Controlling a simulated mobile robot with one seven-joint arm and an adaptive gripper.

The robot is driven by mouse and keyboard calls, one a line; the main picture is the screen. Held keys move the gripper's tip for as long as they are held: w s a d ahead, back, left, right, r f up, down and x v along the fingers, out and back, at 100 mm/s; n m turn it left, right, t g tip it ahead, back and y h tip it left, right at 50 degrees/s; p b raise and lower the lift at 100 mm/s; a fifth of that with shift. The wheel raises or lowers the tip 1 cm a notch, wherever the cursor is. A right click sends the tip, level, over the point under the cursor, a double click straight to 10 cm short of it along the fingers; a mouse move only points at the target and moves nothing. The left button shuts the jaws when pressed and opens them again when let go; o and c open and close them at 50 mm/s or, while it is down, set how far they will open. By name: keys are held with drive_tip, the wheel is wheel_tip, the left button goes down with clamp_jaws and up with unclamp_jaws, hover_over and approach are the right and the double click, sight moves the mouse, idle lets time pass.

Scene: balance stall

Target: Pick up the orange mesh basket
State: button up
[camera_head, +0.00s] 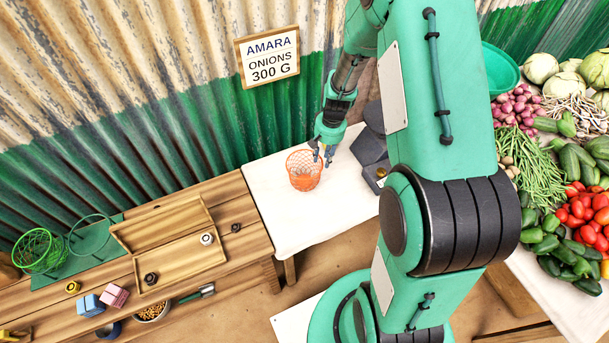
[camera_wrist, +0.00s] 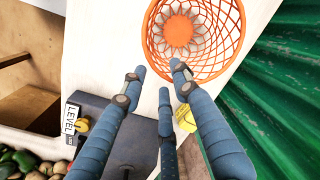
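The orange mesh basket (camera_head: 304,176) stands upright on the white tabletop, left of my gripper (camera_head: 325,153). In the wrist view the basket (camera_wrist: 196,38) is at the top, seen from above into its mouth, and looks empty. My gripper (camera_wrist: 160,76) shows three blue-grey fingers spread apart with nothing between them. Its fingertips are at the basket's near rim, and one fingertip overlaps the rim in the picture. I cannot tell whether they touch. In the head view the fingertips are by the basket's right upper rim.
A dark grey scale (camera_head: 369,148) stands just right of the basket. A corrugated wall (camera_head: 200,130) with an onion sign (camera_head: 268,57) rises behind. A wooden bench (camera_head: 225,205) with a tray and a green mesh basket (camera_head: 40,250) is left. Vegetables fill the right.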

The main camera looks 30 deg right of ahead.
drive_tip(key=shift+f, duration=0.15)
drive_tip(key=f, duration=0.3)
drive_tip(key=f+b, duration=0.1)
drive_tip(key=f, duration=0.1)
drive_tip(key=shift+w+a, duration=0.1)
drive_tip(key=shift+a, duration=0.15)
idle(0.5)
clamp_jaws()
